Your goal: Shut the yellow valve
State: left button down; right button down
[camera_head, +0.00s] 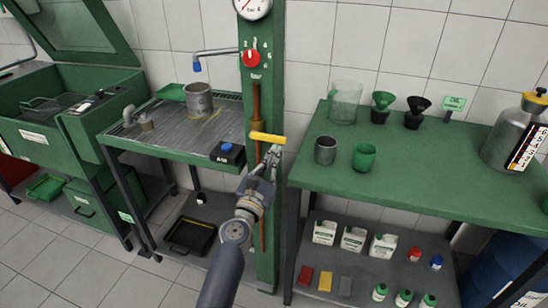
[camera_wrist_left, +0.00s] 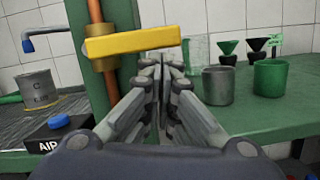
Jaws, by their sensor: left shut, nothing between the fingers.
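The yellow valve handle (camera_head: 267,138) is on a vertical copper pipe (camera_head: 256,101) on the green column. It lies nearly level, crosswise to the pipe, and points right. In the left wrist view the yellow handle (camera_wrist_left: 133,42) sits just above and left of my fingertips. My left gripper (camera_head: 272,154) is shut and empty, just below the right end of the handle; it also shows in the left wrist view (camera_wrist_left: 160,58). I cannot tell whether the fingertips touch the handle. My right gripper is not in view.
A red knob (camera_head: 252,58) and a gauge (camera_head: 253,6) are higher on the green column (camera_head: 270,220). On the left, a grated bench (camera_head: 160,125) holds a metal cup (camera_head: 199,99) and a blue button (camera_head: 227,148). A green table (camera_head: 440,165) with cups stands close on the right.

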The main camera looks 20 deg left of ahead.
pick_arm(q)
jog(key=v, duration=1.2)
dwell(0.5)
